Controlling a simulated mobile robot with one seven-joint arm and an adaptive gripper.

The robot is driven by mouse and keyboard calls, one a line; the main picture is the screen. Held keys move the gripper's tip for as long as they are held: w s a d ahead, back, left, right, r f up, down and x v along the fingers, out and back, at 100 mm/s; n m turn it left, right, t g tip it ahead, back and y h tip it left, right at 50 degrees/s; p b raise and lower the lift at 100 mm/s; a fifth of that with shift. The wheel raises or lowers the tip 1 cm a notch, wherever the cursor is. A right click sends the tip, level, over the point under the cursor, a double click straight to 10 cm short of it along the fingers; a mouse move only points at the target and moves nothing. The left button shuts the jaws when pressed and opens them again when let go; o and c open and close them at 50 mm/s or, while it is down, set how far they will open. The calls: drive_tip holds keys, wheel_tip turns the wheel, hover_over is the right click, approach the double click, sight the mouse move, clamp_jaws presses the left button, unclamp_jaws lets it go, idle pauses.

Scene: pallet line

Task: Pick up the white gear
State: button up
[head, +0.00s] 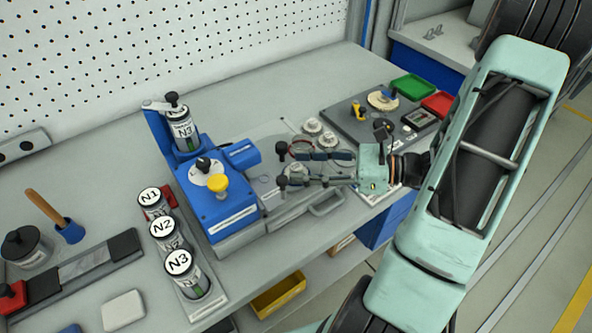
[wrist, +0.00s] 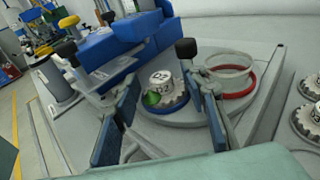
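A pale gear (wrist: 174,98) with a white marked hub and a green patch sits in a blue ring (wrist: 165,109) on a round grey plate, in the wrist view. My gripper (wrist: 163,88) is open, with one dark finger on each side of this gear and gaps visible between. The head view shows my gripper (head: 286,164) low over the fixture plate, fingers apart; the gear cannot be made out there. Similar pale gears (wrist: 312,87) lie at the right edge of the wrist view; in the head view, pale gears (head: 312,126) lie by the dark panel.
A red ring (wrist: 240,92) lies beside the gear, and black-knobbed clamps (wrist: 186,49) stand close to my fingers. A blue machine (head: 222,205) with a yellow knob is left of my gripper. Labelled canisters (head: 164,231) stand farther left. A dark panel (head: 350,113) lies behind.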

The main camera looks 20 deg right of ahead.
drive_tip(key=shift+w+a, duration=0.15)
drive_tip(key=shift+a, duration=0.15)
clamp_jaws()
